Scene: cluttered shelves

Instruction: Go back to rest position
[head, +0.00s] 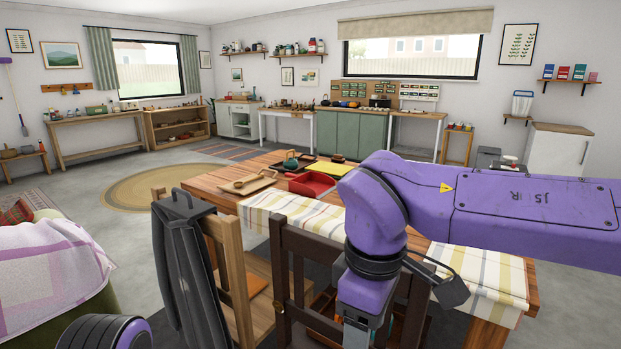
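My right arm comes in from the right as a thick purple link and bends down at a joint in front of the table. Its lower end runs past the bottom edge of the head view, so I do not see the fingers of my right gripper. Only a small purple and black part of my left arm shows at the bottom left. My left gripper is outside the picture. I cannot see anything held by either gripper.
Wooden chairs (233,268) stand close in front. A draped armchair (50,270) is at left. Open floor (135,230) lies between.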

